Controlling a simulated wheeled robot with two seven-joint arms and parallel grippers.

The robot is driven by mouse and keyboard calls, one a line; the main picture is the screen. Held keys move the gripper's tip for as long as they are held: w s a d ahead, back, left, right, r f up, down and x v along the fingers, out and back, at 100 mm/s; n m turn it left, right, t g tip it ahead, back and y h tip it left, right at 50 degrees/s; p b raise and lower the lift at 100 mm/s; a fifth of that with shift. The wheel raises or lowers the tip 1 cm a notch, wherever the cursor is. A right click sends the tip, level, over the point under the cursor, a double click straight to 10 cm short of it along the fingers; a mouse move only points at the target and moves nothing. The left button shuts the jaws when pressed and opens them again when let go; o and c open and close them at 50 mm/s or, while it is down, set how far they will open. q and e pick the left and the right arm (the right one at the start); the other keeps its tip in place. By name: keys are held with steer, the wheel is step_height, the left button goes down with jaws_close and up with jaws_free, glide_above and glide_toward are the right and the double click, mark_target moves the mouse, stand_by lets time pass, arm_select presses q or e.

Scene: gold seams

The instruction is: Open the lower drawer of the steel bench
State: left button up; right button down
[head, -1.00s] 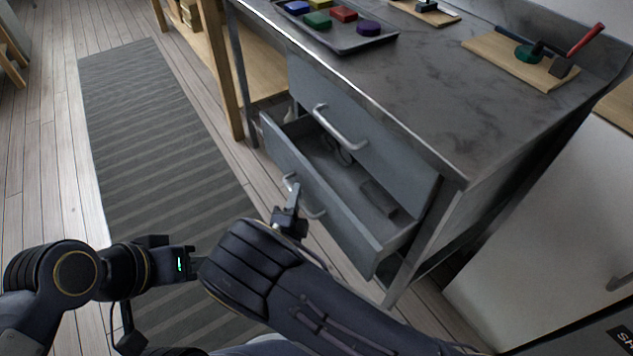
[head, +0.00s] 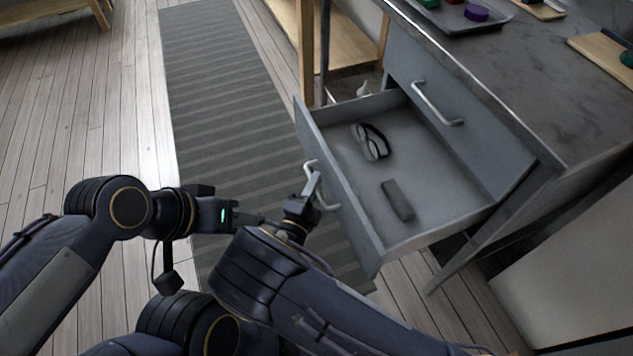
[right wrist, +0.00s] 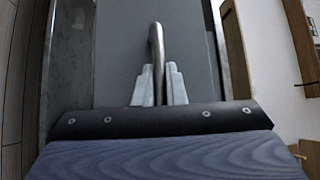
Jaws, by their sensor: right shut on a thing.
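The lower drawer (head: 440,180) of the steel bench (head: 480,75) stands well open. A pair of dark goggles or glasses (head: 370,141) and a dark grey block (head: 397,200) lie inside it. My right gripper (head: 311,186) is at the drawer's bar handle (head: 327,200). In the right wrist view, my right gripper's fingers (right wrist: 159,85) are shut on the handle (right wrist: 157,45), one on each side of it. My left gripper (head: 250,219) is low in the head view, left of the right one and away from the bench. Its fingers are too small and dark to read.
The upper drawer (head: 455,115) is shut, with its own bar handle (head: 435,105). A tray (head: 450,20) with coloured blocks lies on the bench top. A striped grey runner (head: 225,100) covers the floor left of the drawer. A wooden shelf unit (head: 340,50) stands behind.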

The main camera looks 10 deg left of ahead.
steer(key=shift+f, duration=0.1)
steer(key=c, duration=1.5)
jaws_free()
